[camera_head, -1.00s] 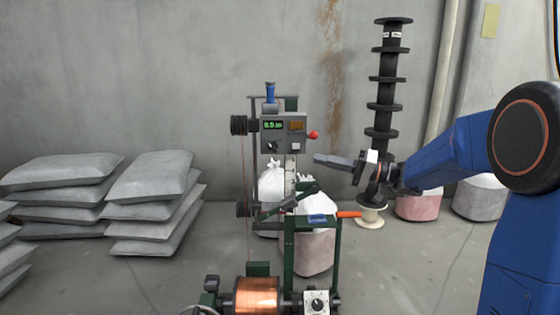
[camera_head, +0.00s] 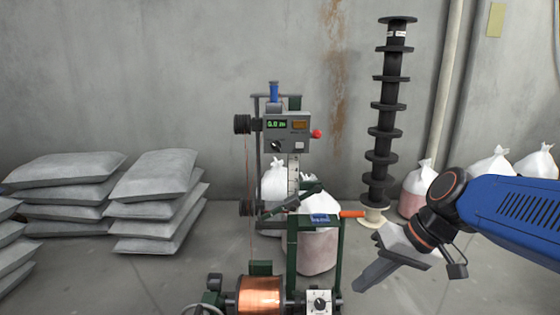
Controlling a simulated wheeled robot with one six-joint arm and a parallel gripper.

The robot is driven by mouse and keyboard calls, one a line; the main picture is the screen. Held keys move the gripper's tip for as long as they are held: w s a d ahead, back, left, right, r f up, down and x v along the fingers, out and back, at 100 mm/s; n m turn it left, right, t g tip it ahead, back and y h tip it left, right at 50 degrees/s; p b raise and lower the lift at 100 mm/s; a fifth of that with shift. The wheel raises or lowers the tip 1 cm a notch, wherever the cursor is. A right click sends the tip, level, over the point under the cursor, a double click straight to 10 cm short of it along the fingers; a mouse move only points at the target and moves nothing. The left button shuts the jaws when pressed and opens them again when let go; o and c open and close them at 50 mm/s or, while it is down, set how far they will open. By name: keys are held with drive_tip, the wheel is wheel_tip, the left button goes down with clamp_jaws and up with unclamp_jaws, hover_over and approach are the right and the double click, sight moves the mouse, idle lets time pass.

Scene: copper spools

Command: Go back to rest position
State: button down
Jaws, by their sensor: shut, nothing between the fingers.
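My gripper (camera_head: 372,277) is at the lower right, at the end of my blue arm, pointing down and to the left. Its fingers are together with nothing held. It is apart from the winding machine (camera_head: 287,133), to the right of its green frame. The machine carries a copper spool (camera_head: 258,296) low at the front and a lit green display on its grey box.
A tall stack of black spools (camera_head: 383,130) stands on a pale base behind my gripper. Grey sacks (camera_head: 160,195) are piled at the left. White bags (camera_head: 422,180) stand along the wall at the right. An orange handle (camera_head: 352,214) sticks out from the machine's frame.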

drive_tip(key=s+d+f+m+t+h, duration=0.1)
drive_tip(key=s+d+f+h, duration=0.3)
drive_tip(key=s+d, duration=0.4)
drive_tip(key=d+t+h, duration=0.1)
drive_tip(key=d, duration=0.2)
drive_tip(key=shift+t+h, duration=0.4)
idle(1.2)
